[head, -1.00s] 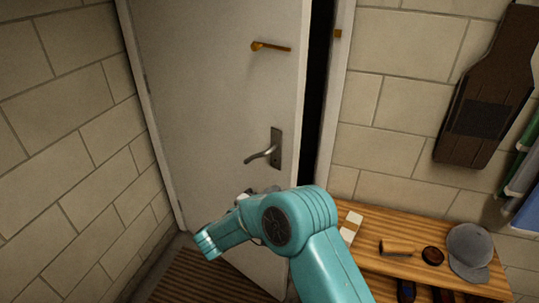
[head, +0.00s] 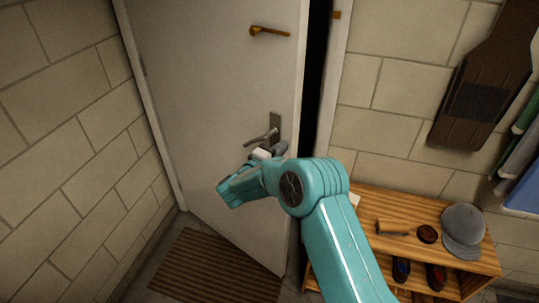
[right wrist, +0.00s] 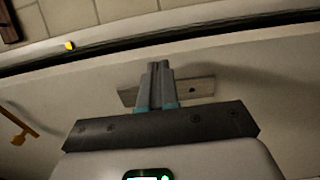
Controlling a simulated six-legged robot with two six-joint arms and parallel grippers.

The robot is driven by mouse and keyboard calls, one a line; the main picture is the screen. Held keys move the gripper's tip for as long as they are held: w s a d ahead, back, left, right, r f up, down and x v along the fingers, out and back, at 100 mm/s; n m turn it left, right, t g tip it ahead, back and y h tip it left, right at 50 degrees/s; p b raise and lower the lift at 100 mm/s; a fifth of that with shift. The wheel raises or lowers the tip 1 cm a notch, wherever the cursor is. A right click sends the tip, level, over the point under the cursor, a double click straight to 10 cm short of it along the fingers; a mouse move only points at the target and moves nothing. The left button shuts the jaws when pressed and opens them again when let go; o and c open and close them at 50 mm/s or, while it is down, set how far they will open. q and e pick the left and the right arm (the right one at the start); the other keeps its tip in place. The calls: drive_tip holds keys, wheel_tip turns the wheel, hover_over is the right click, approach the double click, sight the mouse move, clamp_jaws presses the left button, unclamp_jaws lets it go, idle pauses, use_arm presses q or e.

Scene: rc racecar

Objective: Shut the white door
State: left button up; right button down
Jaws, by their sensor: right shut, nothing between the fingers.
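The white door (head: 200,90) stands ajar, with a dark gap between its right edge and the white frame (head: 332,90). A grey metal lever handle (head: 262,137) is on a plate near that edge. My right gripper (head: 276,150) is by the handle, partly hidden by my teal arm. In the right wrist view its fingers (right wrist: 158,72) are together and empty, in front of the handle plate (right wrist: 198,88) on the white door (right wrist: 235,65). I cannot tell whether they touch it. My left gripper is not in view.
A brass hook (head: 269,31) is on the door's upper part. A wooden bench (head: 385,215) with a cap (head: 463,228), a brush (head: 392,228) and shoes stands at right. A brown striped mat (head: 215,272) lies before the door. A block wall (head: 60,130) bounds the left.

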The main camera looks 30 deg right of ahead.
drive_tip(key=shift+x, duration=1)
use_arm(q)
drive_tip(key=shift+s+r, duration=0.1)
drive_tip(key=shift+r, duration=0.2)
use_arm(e)
drive_tip(key=shift+d, duration=0.1)
